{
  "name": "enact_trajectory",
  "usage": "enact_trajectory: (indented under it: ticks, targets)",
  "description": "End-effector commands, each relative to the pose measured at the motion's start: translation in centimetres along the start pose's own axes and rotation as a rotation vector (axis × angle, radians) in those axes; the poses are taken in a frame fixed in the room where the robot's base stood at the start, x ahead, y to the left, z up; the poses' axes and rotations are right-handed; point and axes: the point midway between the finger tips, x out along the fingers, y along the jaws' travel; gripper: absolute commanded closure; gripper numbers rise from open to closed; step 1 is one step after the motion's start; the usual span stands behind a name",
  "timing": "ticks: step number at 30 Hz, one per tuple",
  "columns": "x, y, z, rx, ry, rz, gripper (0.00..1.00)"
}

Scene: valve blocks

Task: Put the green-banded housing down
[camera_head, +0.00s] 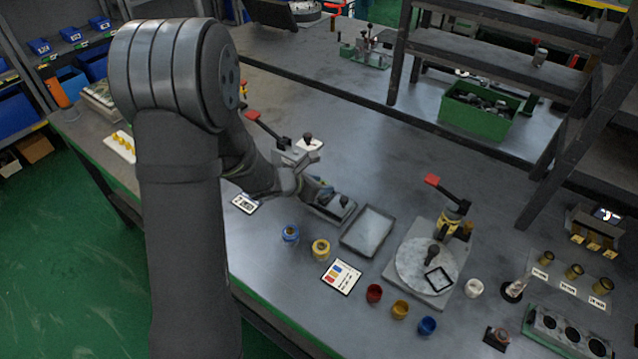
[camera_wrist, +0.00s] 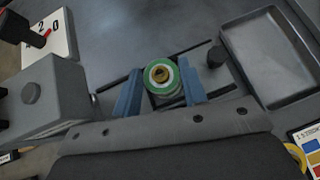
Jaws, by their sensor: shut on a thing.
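The green-banded housing (camera_wrist: 162,76) shows end-on in the wrist view, with a green ring, a pale inner ring and a dark centre. My gripper (camera_wrist: 160,88) is shut on it, one blue finger on each side. Below and around the housing lies a grey fixture surface with dark bars. I cannot tell if the housing touches it. In the head view my gripper (camera_head: 318,189) is over the grey fixture (camera_head: 335,209) left of the tray, and the housing is not clear there.
An empty grey tray (camera_head: 368,232) lies right of the fixture. A red-handled clamp (camera_head: 449,215) stands by a round plate (camera_head: 420,262). A grey block (camera_wrist: 45,95) is close left of my gripper.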

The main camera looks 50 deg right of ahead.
Motion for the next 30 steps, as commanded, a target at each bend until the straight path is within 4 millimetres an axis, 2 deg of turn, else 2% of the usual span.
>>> enact_trajectory:
  ticks: [9, 10, 13, 24, 30]
  targets:
    - [0.2, 0.0, -0.2, 0.0, -0.001, 0.0, 0.92]
    - [0.2, 0.0, -0.2, 0.0, -0.001, 0.0, 0.59]
    - [0.2, 0.0, -0.2, 0.001, -0.001, 0.001, 0.4]
    - [-0.1, 0.0, 0.1, 0.001, -0.001, 0.001, 0.4]
    - [-2.7, 0.1, 0.2, 0.0, -0.002, 0.004, 0.4]
